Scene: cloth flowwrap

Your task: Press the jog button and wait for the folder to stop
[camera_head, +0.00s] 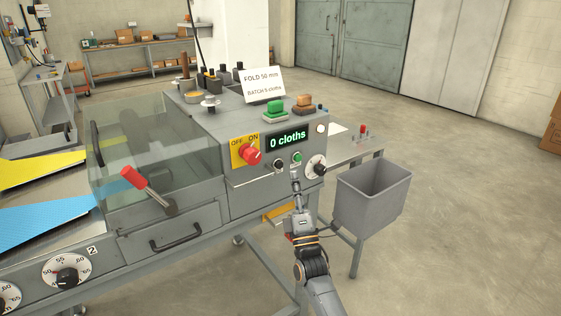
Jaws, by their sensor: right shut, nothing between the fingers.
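The grey folder machine (213,125) has a control panel on its front with a display (287,140) reading "0 cloths". Below the display are a black push button (279,165) and a green push button (297,157). No label shows which one is the jog button. My right gripper (295,176) is shut and empty, its tips just below the green button and right of the black one. I cannot tell whether the tips touch the panel. My left gripper is not in view.
A red rotary switch (251,155) on a yellow OFF/ON plate is left of the buttons, and a black dial (316,166) is right. A grey bin (372,196) stands at the right. A red-handled lever (147,190) sticks out at the left. Open floor lies beyond the bin.

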